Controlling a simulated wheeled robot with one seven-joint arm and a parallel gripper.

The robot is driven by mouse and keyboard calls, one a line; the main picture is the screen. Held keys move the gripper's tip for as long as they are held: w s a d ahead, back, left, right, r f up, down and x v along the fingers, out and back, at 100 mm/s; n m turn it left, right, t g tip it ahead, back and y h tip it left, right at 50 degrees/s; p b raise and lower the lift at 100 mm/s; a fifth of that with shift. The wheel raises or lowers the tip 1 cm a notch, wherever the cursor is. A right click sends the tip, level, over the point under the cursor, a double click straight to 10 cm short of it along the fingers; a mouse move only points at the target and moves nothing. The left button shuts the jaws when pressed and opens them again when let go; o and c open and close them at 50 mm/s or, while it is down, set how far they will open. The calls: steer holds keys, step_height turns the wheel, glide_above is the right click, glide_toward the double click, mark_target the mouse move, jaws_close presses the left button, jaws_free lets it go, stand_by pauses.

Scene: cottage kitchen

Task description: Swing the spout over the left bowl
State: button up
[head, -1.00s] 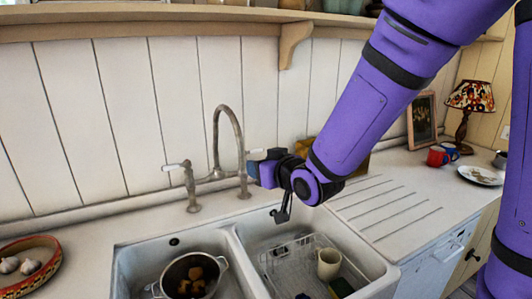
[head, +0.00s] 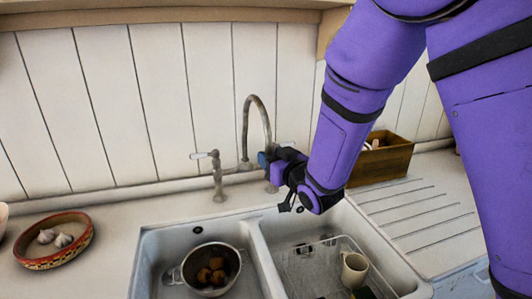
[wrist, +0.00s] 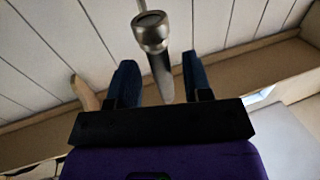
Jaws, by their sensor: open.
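The metal spout (head: 255,101) arches up from the tap behind the sink and comes down on its right side. Its lower end is partly hidden by my gripper (head: 268,163). In the wrist view the spout's round end (wrist: 152,32) shows between the two blue fingers of my gripper (wrist: 158,68), with gaps on both sides. The gripper is open. The left bowl (head: 150,262) of the sink holds a colander (head: 233,258) with brown lumps in it. The right bowl (head: 390,268) lies to the right of the divider, below my gripper.
The left tap handle (head: 205,156) stands left of the spout. A white dish rack (head: 300,272) and a cream mug (head: 354,270) are in the right bowl. A dish of garlic (head: 70,258) is at left, and a wooden box (head: 385,158) at back right. A shelf runs above.

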steer(key=shift+x, duration=1.7)
steer(key=shift+a, duration=0.1)
jaws_close()
